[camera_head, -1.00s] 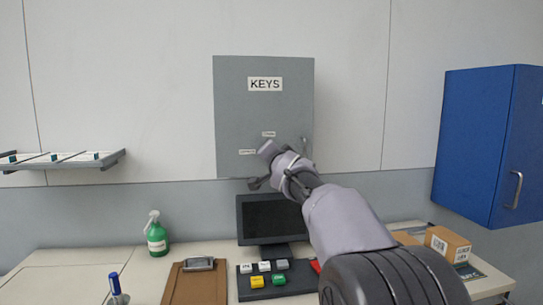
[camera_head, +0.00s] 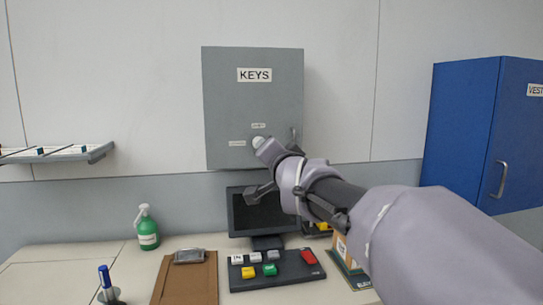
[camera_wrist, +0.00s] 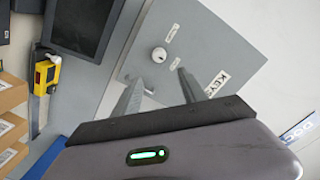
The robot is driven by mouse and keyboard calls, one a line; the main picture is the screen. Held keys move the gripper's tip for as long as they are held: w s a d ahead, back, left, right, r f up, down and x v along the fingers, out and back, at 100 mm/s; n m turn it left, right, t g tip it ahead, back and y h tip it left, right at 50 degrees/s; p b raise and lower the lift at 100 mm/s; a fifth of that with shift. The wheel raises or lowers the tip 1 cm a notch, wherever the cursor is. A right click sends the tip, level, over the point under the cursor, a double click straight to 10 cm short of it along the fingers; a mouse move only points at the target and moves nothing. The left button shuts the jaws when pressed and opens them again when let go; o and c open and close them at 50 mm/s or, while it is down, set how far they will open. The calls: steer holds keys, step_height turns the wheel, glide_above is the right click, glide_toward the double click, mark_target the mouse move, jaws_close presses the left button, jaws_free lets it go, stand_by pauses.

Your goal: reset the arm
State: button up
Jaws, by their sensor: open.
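My gripper (camera_wrist: 158,92) is open, with nothing between its two fingers in the wrist view. In the head view my arm reaches in from the lower right, and my gripper (camera_head: 262,190) is in front of the lower part of the grey key cabinet (camera_head: 235,105). The cabinet is shut and labelled KEYS; it also fills the middle of the wrist view (camera_wrist: 205,35). A round white knob (camera_wrist: 159,54) shows on its face between two small labels. I cannot tell the exact gap between my fingers and the cabinet.
A dark monitor (camera_head: 240,215) stands below the cabinet, partly behind my gripper.

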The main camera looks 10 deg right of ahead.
steer(key=s, duration=0.3)
steer(key=s+a+f+n+g+y, duration=0.1)
steer(key=s+f+g, duration=0.5)
steer(key=s+f, duration=0.8)
steer(key=s+a+f+n+g+y, duration=0.1)
steer(key=s+f+g, duration=0.4)
steer(key=s+f, duration=0.9)
steer(key=s+a+n, duration=0.1)
steer(key=s+n, duration=0.1)
steer(key=s, duration=0.5)
steer(key=shift+s+a+f+n+g, duration=0.15)
steer(key=shift+a+n+g, duration=0.25)
